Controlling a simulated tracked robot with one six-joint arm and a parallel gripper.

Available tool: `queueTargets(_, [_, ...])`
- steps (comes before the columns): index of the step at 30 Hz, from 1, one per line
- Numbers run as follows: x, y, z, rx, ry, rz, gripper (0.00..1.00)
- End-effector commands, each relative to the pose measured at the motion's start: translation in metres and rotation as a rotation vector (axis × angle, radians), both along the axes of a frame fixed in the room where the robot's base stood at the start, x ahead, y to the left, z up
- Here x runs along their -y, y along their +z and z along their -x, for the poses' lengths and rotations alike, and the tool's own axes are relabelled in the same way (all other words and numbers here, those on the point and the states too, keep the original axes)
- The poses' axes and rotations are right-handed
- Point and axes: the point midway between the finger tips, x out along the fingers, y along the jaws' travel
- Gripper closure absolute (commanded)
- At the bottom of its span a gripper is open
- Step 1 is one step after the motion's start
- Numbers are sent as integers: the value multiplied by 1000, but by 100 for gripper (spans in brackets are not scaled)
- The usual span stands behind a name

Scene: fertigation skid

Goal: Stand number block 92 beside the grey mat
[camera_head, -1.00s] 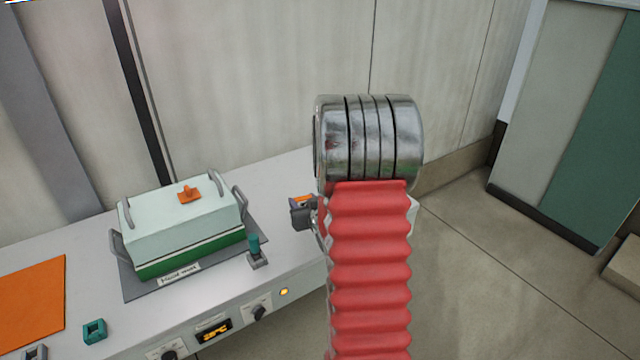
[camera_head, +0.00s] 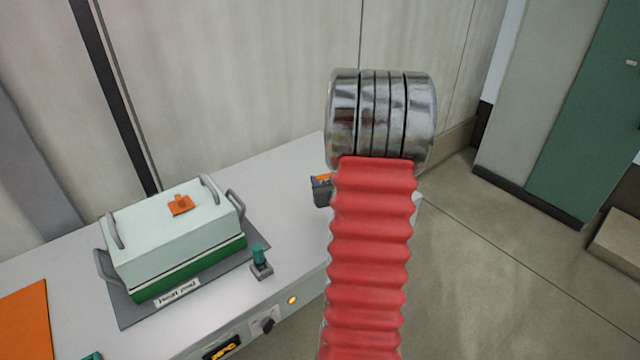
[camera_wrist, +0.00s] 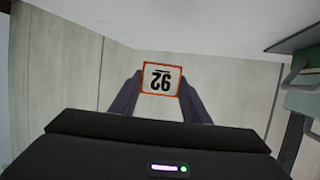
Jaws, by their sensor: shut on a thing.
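Number block 92 (camera_wrist: 162,78) is a pale square face with an orange rim, and its number reads upside down in the wrist view. My gripper (camera_wrist: 160,90) is shut on it, one dark finger at each side. In the head view, my gripper (camera_head: 321,192) shows only partly from behind my red arm, with an orange bit of the block, over the bench's right end. The grey mat (camera_head: 222,274) lies on the bench to the left, under a pale green box (camera_head: 170,235). The block is apart from the mat.
A small teal-topped grey piece (camera_head: 260,262) stands at the mat's right edge. An orange sheet (camera_head: 22,325) lies far left on the bench (camera_head: 285,195). The bench top between mat and gripper looks clear. The wall is close behind; floor lies to the right.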

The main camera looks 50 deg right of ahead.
Motion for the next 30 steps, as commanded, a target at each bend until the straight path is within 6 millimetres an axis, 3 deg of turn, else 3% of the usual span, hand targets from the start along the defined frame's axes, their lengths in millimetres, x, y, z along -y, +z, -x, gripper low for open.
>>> queueTargets(8, [1, -7, 2, -1, -4, -2, 79])
queueTargets(19, [1, -53, 2, -1, -4, -3, 79])
queueTargets(30, [2, -58, 2, 1, -5, 0, 79])
